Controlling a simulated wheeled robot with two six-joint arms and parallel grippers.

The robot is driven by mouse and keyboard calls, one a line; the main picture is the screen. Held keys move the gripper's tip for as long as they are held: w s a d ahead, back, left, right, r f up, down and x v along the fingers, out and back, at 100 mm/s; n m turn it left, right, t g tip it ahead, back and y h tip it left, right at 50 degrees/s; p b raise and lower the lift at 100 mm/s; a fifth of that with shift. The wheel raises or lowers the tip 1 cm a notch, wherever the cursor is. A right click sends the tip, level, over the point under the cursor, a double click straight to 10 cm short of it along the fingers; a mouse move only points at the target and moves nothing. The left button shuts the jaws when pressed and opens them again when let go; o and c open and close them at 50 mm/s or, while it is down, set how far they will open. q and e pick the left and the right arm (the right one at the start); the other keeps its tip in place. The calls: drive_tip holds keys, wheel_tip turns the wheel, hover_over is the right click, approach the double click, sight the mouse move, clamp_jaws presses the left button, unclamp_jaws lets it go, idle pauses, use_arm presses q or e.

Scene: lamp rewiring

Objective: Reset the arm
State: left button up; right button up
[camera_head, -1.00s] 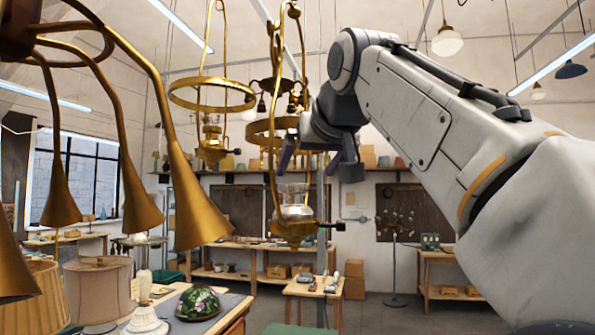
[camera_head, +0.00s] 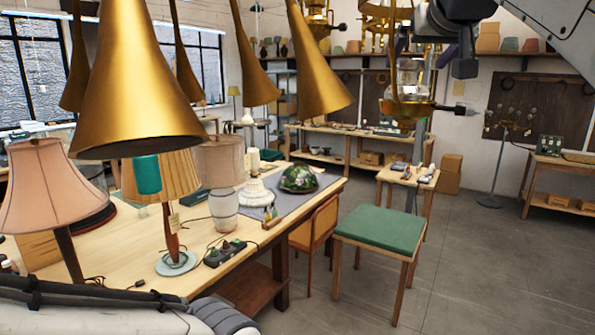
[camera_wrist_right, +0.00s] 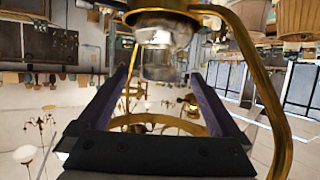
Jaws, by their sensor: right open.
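My right gripper (camera_head: 430,50) is at the top of the head view, partly cut off, just above and right of a hanging brass lamp with a clear glass part (camera_head: 408,78). In the right wrist view my right gripper (camera_wrist_right: 158,78) has its two dark fingers spread wide. The glass part (camera_wrist_right: 160,62) shows past the fingertips, with a curved brass arm (camera_wrist_right: 262,85) to the right; I cannot tell whether they touch. Nothing is clamped. Part of my left arm crosses the lower left of the head view; its gripper is not seen.
Large brass cone shades (camera_head: 140,90) hang close in front. A wooden workbench (camera_head: 120,265) holds several lamps, a power strip (camera_head: 225,253) and a green patterned shade (camera_head: 299,178). A green-topped stool (camera_head: 380,228) stands right of it.

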sight(415, 60)
drive_tip(key=p+x, duration=0.1)
drive_tip(key=x, duration=0.3)
drive_tip(key=shift+w+r, duration=0.1)
drive_tip(key=shift+w, duration=0.05)
drive_tip(key=shift+r, duration=0.15)
drive_tip(key=shift+r+b, duration=0.3)
drive_tip(key=shift+r, duration=0.15)
